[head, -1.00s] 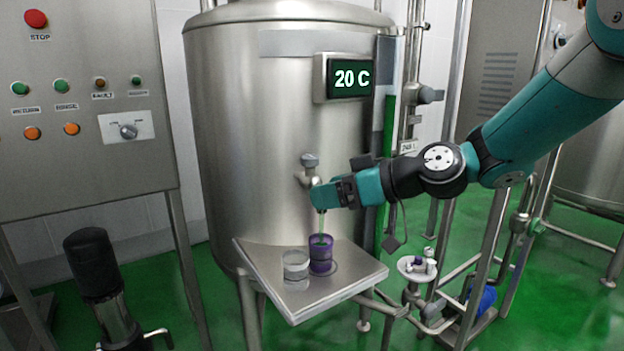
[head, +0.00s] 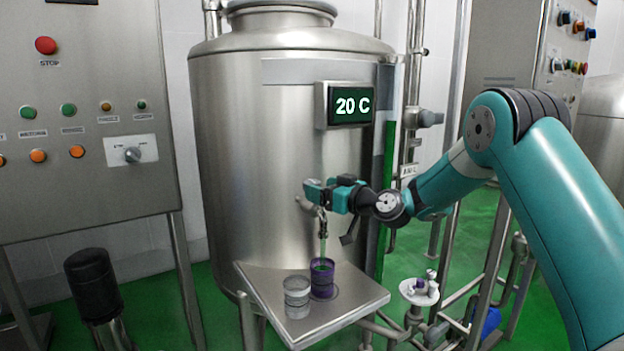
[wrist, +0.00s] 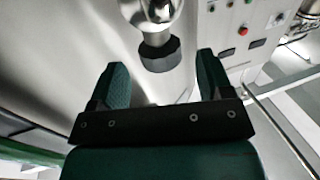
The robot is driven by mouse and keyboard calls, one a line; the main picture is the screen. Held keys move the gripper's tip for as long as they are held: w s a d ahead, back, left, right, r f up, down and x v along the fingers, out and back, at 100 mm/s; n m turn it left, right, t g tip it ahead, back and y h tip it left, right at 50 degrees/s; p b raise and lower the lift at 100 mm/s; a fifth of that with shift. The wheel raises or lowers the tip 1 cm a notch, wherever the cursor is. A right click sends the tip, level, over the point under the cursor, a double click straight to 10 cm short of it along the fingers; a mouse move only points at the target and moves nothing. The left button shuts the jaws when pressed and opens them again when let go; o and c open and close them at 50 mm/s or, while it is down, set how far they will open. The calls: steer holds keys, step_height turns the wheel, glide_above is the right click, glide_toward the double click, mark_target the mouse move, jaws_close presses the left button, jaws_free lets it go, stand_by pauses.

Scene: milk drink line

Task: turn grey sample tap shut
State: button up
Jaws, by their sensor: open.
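The grey sample tap (head: 322,224) sticks out of the front of the steel tank. A thin green stream falls from its spout into a purple cup (head: 321,280). In the head view my gripper (head: 312,191) is at the tap's top and hides its knob. In the wrist view the dark grey tap knob (wrist: 160,55) lies ahead of the gap between my two green fingers (wrist: 164,72). The fingers are spread to either side, and no contact with the knob shows. The gripper is open and empty.
A clear cup (head: 296,297) stands left of the purple cup on the steel shelf (head: 345,300). The tank (head: 255,150) is right behind the tap, with a 20 C display (head: 350,105) above. A control panel (head: 85,190) stands at left. A small round tray (head: 418,300) holds small items.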

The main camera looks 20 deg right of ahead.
steer(key=shift+p+x, duration=0.4)
steer(key=shift+x, duration=1.6)
steer(key=c, duration=0.9)
steer(key=shift+c, duration=0.2)
